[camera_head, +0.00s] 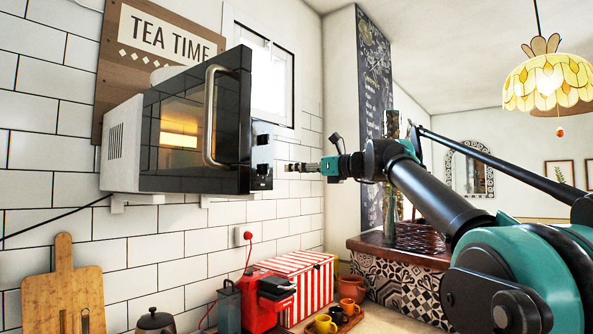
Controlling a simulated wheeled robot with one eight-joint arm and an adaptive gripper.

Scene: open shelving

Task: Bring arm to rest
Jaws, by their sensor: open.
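My arm reaches in from the right side of the head view, with a large teal joint at the lower right and a dark forearm link. My gripper (292,167) is at the arm's far end, pointing left toward the microwave's control side. It is small in view, open, and nothing shows between its fingers. The microwave (178,135) is black-fronted with a silver handle and sits on wall brackets at the left. Its door looks closed, and a warm glow shows through the glass. A gap shows in the picture between the gripper and the microwave's knobs.
A cutting board (62,285) leans on the tiled wall. A wicker basket (416,237) sits on the ledge behind my arm. A lamp (548,82) hangs upper right.

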